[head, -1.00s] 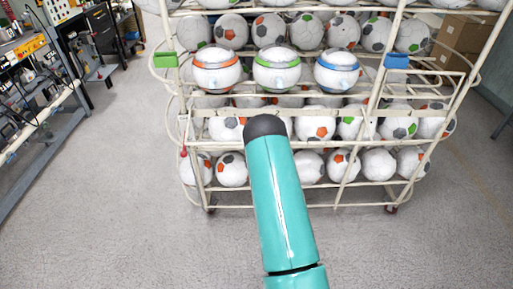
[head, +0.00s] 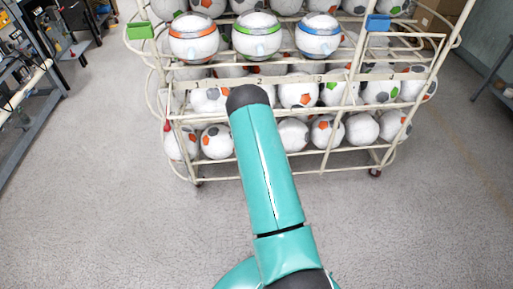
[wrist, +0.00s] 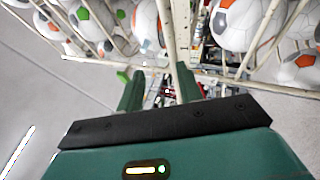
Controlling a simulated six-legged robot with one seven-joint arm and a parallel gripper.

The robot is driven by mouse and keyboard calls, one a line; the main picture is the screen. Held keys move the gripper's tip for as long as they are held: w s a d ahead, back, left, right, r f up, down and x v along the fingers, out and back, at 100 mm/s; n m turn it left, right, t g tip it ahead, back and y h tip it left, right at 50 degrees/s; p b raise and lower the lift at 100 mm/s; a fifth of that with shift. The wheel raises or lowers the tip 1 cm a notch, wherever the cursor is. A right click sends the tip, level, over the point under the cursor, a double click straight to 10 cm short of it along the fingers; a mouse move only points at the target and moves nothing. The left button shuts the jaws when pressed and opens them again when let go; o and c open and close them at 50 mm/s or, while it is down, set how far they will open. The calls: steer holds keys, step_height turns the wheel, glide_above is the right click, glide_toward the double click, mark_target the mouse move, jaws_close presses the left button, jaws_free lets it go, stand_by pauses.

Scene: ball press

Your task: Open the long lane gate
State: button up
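A pale tubular rack full of balls fills the upper head view, and its front rail (head: 285,175) runs along its bottom. A green block (head: 140,30) sits at its left end and a blue block (head: 378,23) at its right. A small red knob (head: 167,126) is on its left side. I cannot tell which part is the long lane gate. My gripper (wrist: 160,88) shows only in the wrist view, with its two green fingers apart. A pale post (wrist: 166,25) rises beyond the fingers; I cannot tell whether they touch it.
Three white round units with orange (head: 194,38), green (head: 257,36) and blue (head: 318,36) bands stand in a row on the rack. Soccer balls fill the tiers. A workbench (head: 30,100) stands at the left. The grey floor before the rack is clear.

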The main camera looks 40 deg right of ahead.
steer(key=v, duration=1)
stand_by(0.3)
